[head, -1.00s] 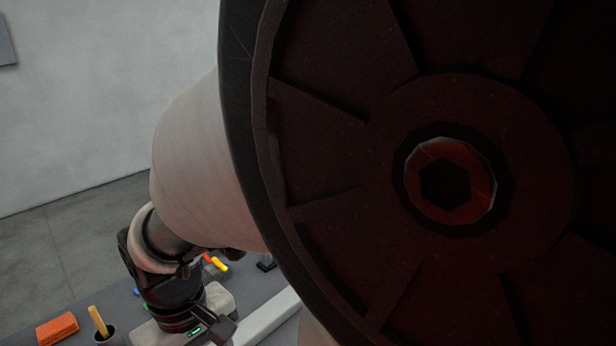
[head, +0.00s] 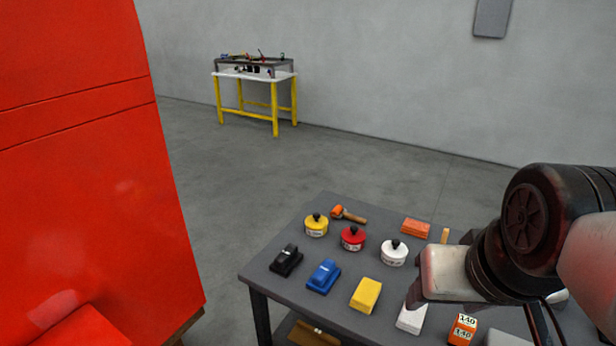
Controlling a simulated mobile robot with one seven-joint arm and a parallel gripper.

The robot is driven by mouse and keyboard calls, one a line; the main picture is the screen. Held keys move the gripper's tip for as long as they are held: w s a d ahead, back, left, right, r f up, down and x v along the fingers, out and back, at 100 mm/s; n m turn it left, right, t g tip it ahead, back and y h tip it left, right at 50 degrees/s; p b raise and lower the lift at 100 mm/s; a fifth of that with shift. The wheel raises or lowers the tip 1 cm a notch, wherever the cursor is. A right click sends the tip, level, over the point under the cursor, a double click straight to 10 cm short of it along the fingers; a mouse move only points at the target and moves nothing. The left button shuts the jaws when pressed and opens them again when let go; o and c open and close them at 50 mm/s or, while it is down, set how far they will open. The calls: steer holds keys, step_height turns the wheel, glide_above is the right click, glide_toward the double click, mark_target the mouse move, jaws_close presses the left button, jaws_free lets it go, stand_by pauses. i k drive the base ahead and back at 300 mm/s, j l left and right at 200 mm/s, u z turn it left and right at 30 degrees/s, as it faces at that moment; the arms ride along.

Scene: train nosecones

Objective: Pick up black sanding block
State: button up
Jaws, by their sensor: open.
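The black sanding block (head: 286,260) lies on the left front part of the dark grey table (head: 262,270), to the left of a blue sanding block (head: 323,277). Nothing covers it. My arm reaches in from the right edge of the head view, over the right part of the table. Its jaws do not show clearly in this view, and they are well away from the black block.
Yellow (head: 317,225), red (head: 353,238) and white (head: 394,252) round containers stand behind the blocks. Yellow (head: 366,295) and white blocks (head: 411,318) lie to the right. A large red body (head: 90,150) fills the left. A yellow-legged workbench (head: 255,90) stands far back.

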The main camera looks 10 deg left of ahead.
mark_target(287, 261)
steer(key=k+u, duration=0.15)
steer(key=u, duration=0.2)
steer(key=k+j+u, duration=0.1)
steer(key=u, duration=2.7)
steer(key=z, duration=2.4)
steer(key=i+j+z, duration=0.15)
steer(key=i+j, duration=0.2)
steer(key=i+j+z, duration=0.1)
steer(key=i+j, duration=0.25)
steer(key=i+j+z, duration=0.15)
steer(key=i+j, duration=0.15)
steer(key=j, duration=0.3)
